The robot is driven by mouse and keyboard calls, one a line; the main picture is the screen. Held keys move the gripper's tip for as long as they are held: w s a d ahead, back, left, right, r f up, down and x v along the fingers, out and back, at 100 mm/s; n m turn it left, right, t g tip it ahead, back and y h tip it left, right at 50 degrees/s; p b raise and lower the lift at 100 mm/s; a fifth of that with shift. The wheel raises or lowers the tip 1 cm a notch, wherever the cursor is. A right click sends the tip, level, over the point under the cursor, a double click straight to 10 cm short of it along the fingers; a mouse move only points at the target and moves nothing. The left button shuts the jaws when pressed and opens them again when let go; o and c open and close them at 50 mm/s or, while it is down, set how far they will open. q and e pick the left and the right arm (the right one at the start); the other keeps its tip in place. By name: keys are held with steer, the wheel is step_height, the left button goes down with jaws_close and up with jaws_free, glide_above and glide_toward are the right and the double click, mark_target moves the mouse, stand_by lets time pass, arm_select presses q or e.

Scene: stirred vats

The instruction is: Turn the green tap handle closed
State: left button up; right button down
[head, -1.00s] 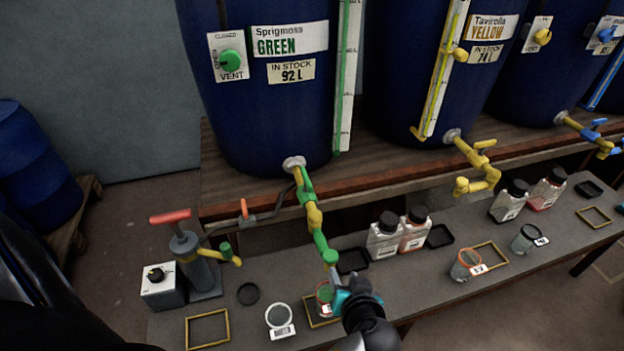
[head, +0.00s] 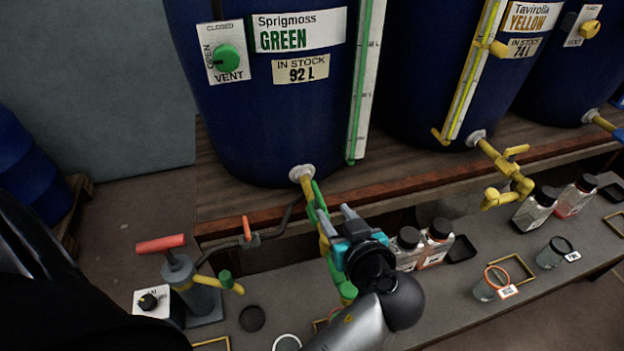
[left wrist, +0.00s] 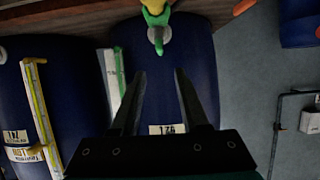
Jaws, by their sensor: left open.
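The green tap handle (head: 318,196) sits on the yellow-and-green tap pipe (head: 301,175) at the foot of the blue Sprigmoss GREEN vat (head: 270,125). The handle lies roughly along the pipe. My left gripper (head: 336,212) is open and empty, just in front and to the right of the handle, and hides part of the lower pipe. Contact cannot be told. In the left wrist view the green handle (left wrist: 155,17) shows at the top, beyond the two spread fingertips (left wrist: 160,73). Nothing is between them. My right gripper is not in view.
A yellow tap (head: 505,170) stands to the right. A red-handled pump (head: 165,245) is on the bench at left. Bottles (head: 435,240) and an orange-rimmed jar (head: 486,287) stand on the bench right of my arm. The wooden shelf edge (head: 380,192) runs behind the gripper.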

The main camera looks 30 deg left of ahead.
mark_target(319, 194)
arm_select(q)
steer(key=b+x, duration=0.2)
steer(key=x, duration=0.8)
steer(key=shift+f, duration=0.15)
steer(key=x, duration=0.3)
steer(key=shift+w+a+f+b, duration=0.1)
steer(key=shift+a+b, duration=0.05)
steer(key=shift+b, duration=0.25)
steer(key=shift+w+a+f, duration=0.15)
steer(key=shift+w+a, duration=0.15)
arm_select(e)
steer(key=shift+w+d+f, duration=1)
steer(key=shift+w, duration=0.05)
arm_select(q)
steer(key=shift+c, duration=0.2)
jaws_close()
